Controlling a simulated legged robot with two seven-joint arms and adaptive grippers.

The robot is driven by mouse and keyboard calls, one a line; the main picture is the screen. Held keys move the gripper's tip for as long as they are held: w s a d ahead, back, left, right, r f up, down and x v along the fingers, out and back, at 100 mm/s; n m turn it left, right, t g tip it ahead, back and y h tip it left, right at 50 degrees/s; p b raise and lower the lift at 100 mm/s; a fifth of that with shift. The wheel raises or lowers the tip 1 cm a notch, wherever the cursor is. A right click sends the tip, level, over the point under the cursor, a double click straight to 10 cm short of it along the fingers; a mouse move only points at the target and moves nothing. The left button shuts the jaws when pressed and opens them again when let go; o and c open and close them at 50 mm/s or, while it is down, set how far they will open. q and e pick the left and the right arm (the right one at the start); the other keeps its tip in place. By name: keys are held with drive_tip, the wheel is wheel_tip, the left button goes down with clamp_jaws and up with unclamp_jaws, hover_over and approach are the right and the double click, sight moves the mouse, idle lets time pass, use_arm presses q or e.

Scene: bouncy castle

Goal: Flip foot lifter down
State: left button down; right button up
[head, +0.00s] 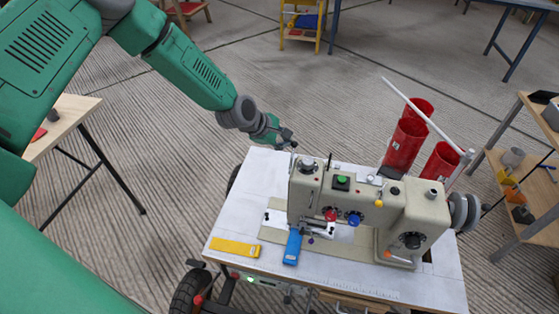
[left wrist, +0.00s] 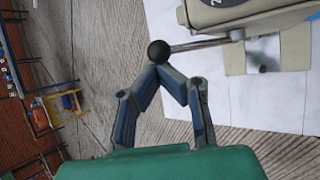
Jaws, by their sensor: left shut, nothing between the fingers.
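The sewing machine (head: 340,205) stands on a white-topped table; its head also shows at the top right of the left wrist view (left wrist: 235,12). The foot lifter, a metal rod (left wrist: 200,45) with a black ball knob (left wrist: 160,52), sticks out from the machine in the left wrist view. My left gripper (head: 284,137) is beyond the machine's back left side. In the left wrist view its fingertips (left wrist: 157,72) are closed together right at the knob, with nothing held between them. I cannot tell whether they touch the knob. My right gripper is not in view.
A wooden shelf (head: 525,150) is at the right. Open floor lies left of the table.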

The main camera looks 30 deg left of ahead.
use_arm(q)
drive_tip(key=shift+w+d+r, duration=0.15)
drive_tip(key=shift+d+r, duration=0.1)
drive_tip(key=shift+d, duration=0.6)
drive_tip(key=shift+f, duration=0.1)
drive_tip(key=shift+w+a, duration=0.25)
drive_tip(key=shift+w, duration=0.1)
drive_tip(key=shift+d, duration=0.1)
drive_tip(key=shift+w, duration=0.1)
